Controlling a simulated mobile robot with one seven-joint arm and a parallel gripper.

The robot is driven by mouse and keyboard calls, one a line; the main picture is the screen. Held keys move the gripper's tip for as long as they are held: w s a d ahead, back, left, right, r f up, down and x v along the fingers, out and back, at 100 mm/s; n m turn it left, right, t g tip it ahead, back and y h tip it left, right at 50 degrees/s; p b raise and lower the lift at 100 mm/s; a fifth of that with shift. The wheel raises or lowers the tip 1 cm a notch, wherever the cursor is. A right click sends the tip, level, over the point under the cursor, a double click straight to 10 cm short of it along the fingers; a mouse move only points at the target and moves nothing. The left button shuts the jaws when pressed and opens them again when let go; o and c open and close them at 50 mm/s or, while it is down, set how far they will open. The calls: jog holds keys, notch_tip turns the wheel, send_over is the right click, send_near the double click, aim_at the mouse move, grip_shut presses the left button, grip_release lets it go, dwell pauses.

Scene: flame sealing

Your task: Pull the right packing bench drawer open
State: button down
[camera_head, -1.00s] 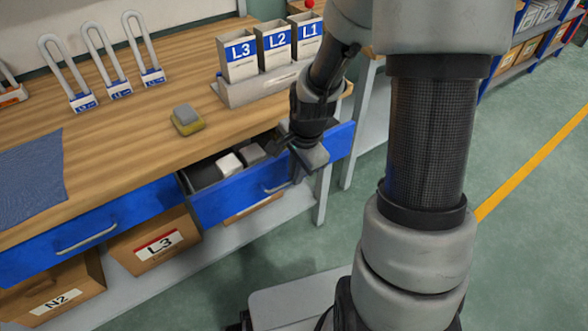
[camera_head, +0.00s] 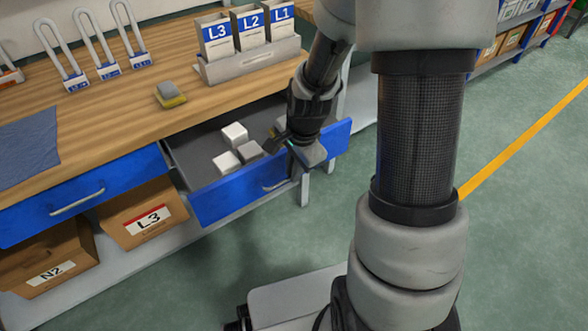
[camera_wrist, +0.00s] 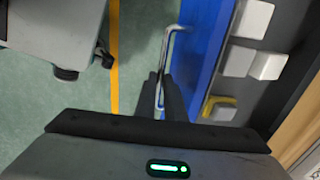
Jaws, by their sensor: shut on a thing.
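The right packing bench drawer (camera_head: 225,198) has a blue front and stands well out from the bench, with its grey inside showing. Several small white and grey blocks (camera_head: 235,135) lie in it. My gripper (camera_head: 291,172) is at the right half of the drawer front, shut on its metal handle (camera_head: 272,186). In the wrist view the fingers (camera_wrist: 166,100) close around the handle bar (camera_wrist: 165,50), beside the blue drawer front (camera_wrist: 205,50). The fingertips are partly hidden by my wrist in the head view.
The left blue drawer (camera_head: 80,193) is closed. Boxes marked L3 (camera_head: 143,212) and N2 (camera_head: 45,262) sit below. On the wooden top (camera_head: 110,125) are a sponge-like block (camera_head: 171,95), labelled holders (camera_head: 248,62) and a blue mat (camera_head: 25,150). Green floor is free in front.

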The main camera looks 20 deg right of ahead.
jog(key=c, duration=2.1)
grip_release()
jog(key=s+r+p, duration=0.1)
jog(key=r, duration=0.4)
jog(key=s+r+p, duration=0.1)
jog(key=r+p, duration=0.1)
jog(key=r, duration=0.4)
jog(key=s+d+r+p, duration=0.1)
jog(key=r+p, duration=0.1)
jog(key=r, duration=0.4)
jog(key=shift+s+r, duration=0.1)
